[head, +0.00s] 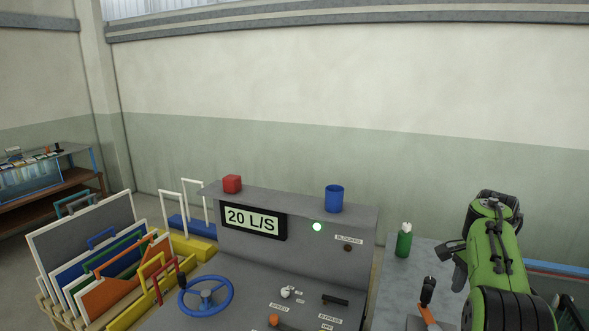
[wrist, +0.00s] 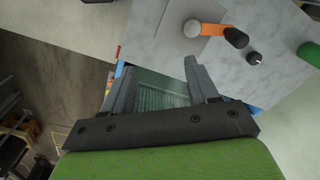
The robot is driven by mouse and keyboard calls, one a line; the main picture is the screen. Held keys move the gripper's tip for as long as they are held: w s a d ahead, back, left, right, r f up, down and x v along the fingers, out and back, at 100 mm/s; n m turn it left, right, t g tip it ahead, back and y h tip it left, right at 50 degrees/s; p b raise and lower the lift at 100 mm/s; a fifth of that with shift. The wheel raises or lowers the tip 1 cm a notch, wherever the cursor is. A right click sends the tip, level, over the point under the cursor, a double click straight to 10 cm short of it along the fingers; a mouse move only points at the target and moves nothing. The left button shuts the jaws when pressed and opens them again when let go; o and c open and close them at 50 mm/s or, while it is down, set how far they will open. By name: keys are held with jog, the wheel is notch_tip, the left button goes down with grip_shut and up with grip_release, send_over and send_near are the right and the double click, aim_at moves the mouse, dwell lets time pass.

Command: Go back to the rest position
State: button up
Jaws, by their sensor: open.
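My gripper (head: 455,255) is at the right of the head view, on my green and black arm, raised above the grey table. In the wrist view my gripper (wrist: 156,75) has its two grey fingers spread apart with nothing held between them. Beyond the fingers is a greenish glass surface (wrist: 160,92), lower than the table. An orange lever with a black grip (wrist: 210,32) and a black knob (wrist: 254,58) are on the table beyond the fingers, apart from them.
The console (head: 290,220) shows "20 L/S" beside a lit green lamp (head: 317,227). A blue handwheel (head: 206,297) is in front. A green bottle (head: 404,242) stands on the table (head: 392,285). Framed panels (head: 85,240) fill a rack left.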

jog(key=s+a+r+n+t+h+b, duration=0.15)
jog(key=s+a+r+n+b, duration=0.3)
jog(key=s+a+n, duration=0.65)
jog(key=s+a+f+n+t+b, duration=0.2)
jog(key=s+a+f, duration=0.3)
jog(key=s, duration=0.3)
jog(key=s+a+f+n+t+y+b, duration=0.1)
jog(key=s+a+f+n+t, duration=0.1)
jog(key=s+a+f, duration=0.4)
jog(key=shift+s+a+n+b, duration=0.35)
jog(key=shift+s+n, duration=0.05)
jog(key=shift+s, duration=0.85)
jog(key=shift+d+y, duration=0.1)
jog(key=shift+y, duration=0.15)
dwell(1.8)
